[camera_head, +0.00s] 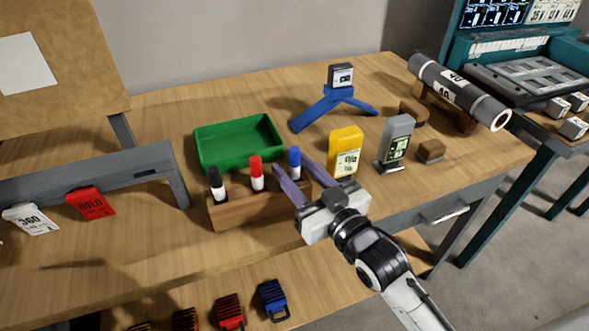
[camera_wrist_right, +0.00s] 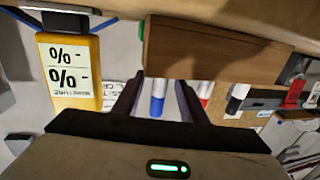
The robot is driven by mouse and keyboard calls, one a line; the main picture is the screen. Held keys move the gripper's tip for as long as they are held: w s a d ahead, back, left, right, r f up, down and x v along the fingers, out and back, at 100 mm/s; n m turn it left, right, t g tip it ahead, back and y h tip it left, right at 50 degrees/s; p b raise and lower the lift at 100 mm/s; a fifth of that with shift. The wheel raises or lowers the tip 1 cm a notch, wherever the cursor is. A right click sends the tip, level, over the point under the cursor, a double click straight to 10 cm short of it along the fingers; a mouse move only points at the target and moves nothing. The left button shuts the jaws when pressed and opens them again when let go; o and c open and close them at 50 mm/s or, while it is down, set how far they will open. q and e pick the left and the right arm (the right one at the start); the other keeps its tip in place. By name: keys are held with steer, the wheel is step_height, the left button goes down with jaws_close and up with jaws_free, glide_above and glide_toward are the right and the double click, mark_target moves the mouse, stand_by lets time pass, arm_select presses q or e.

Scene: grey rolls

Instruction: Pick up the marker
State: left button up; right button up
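Three capped markers stand upright in a wooden holder (camera_head: 235,214): a black one (camera_head: 216,184), a red one (camera_head: 257,173) and a blue one (camera_head: 295,160). My right gripper (camera_head: 291,165) is open, and its two purple-grey fingers reach toward the blue marker at the holder's right end. In the right wrist view the blue marker (camera_wrist_right: 158,98) appears between the fingertips (camera_wrist_right: 159,88), with gaps on both sides. The red marker (camera_wrist_right: 205,90) and black marker (camera_wrist_right: 237,98) show to the right there. My left gripper is not in view.
A green tray (camera_head: 205,155) lies behind the holder. A yellow device (camera_head: 345,151) and a grey device (camera_head: 396,140) stand to the right, near a blue stand (camera_head: 325,108). A grey rail with red tag (camera_head: 91,203) is at left. The table front is mostly clear.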

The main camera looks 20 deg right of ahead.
mark_target(295, 149)
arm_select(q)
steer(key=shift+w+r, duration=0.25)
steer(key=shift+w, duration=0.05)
arm_select(e)
steer(key=shift+w, duration=0.2)
jaws_close()
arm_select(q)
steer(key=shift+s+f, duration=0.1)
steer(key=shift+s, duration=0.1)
arm_select(e)
steer(key=shift+r, duration=0.3)
step_height(295, 149, up, 9)
steer(key=shift+f+p, duration=0.1)
steer(key=shift+p, duration=0.8)
steer(key=shift+r, duration=0.3)
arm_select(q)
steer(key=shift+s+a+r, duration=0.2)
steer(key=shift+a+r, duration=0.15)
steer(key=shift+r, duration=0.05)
